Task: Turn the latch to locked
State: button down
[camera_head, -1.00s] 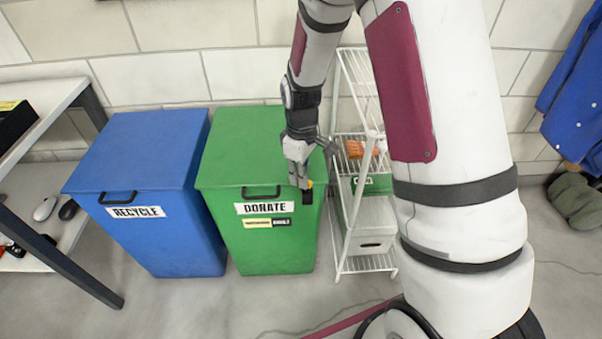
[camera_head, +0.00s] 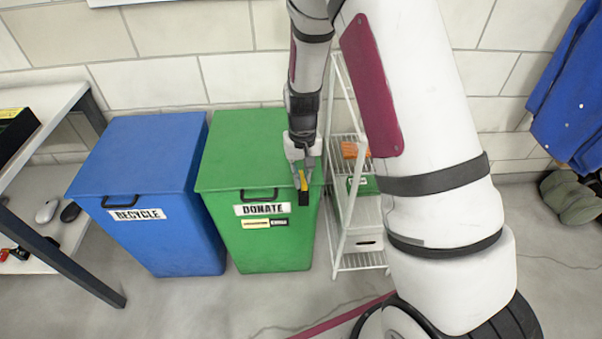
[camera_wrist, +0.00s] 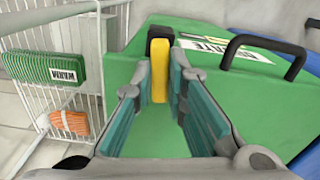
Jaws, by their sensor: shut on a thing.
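The latch is a black and yellow piece (camera_head: 304,188) at the right front edge of the green DONATE bin (camera_head: 290,245). In the wrist view the latch (camera_wrist: 159,68) stands between my fingers, its black end past the fingertips. My gripper (camera_head: 301,165) reaches down over the bin's right front corner. Its fingers, also seen in the wrist view (camera_wrist: 160,85), are closed in on the sides of the yellow part. The part of the latch deeper between the fingers shows, but its mount on the bin is hard to make out.
A blue RECYCLE bin (camera_head: 170,245) stands left of the green bin. A white wire rack (camera_head: 338,225) with an orange bundle (camera_head: 353,150) stands close on the right. The bin's black handle (camera_wrist: 262,44) sticks out near my fingers. Floor in front is mostly clear.

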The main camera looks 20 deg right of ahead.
aim_at(303, 178)
jog(key=shift+d+m, duration=0.1)
jog(key=shift+m, duration=0.7)
jog(key=c, duration=1.6)
grip_release()
jog(key=shift+r, duration=0.15)
notch_tip(303, 178, up, 12)
